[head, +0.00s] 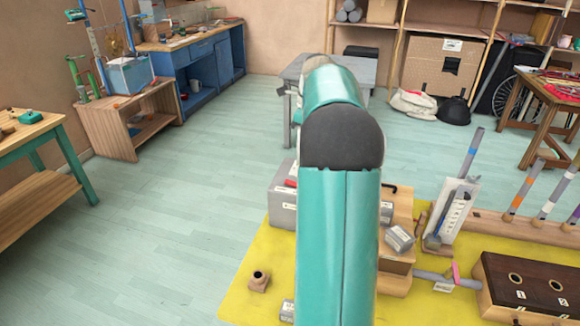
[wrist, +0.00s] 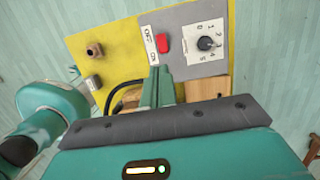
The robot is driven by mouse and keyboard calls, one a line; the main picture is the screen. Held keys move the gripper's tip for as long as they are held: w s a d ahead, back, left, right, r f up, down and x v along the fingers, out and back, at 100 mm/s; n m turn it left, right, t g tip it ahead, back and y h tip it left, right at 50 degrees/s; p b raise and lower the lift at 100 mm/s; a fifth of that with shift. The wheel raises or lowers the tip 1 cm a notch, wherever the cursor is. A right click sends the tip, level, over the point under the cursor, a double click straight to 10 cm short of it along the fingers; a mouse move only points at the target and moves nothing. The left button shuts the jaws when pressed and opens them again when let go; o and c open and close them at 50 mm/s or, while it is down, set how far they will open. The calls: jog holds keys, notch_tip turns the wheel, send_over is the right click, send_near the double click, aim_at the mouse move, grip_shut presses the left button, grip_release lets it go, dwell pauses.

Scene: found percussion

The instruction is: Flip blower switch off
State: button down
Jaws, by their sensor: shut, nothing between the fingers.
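The blower switch is a red rocker (wrist: 163,45) on a grey panel (wrist: 185,22) in the wrist view. A white label (wrist: 150,46) with OFF and ON stands just left of it. Which way the rocker is tipped is too small to tell. My gripper (wrist: 160,69) is shut and empty, its tips just below the switch in the picture. Whether they touch the panel I cannot tell. In the head view the grey box (head: 281,212) shows left of my arm, with a small red part (head: 291,183) on it; my gripper is hidden there.
A dial (wrist: 206,43) with numbers sits right of the switch. A yellow mat (head: 245,285) lies under the box, with a small brown fitting (head: 259,281) on it. A black cable (wrist: 117,97) curves left of my fingers. Open floor (head: 190,220) lies to the left.

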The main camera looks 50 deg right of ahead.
aim_at(288, 182)
jog(key=x, duration=1.3)
jog(key=shift+a+f, duration=0.15)
jog(key=shift+f, duration=0.25)
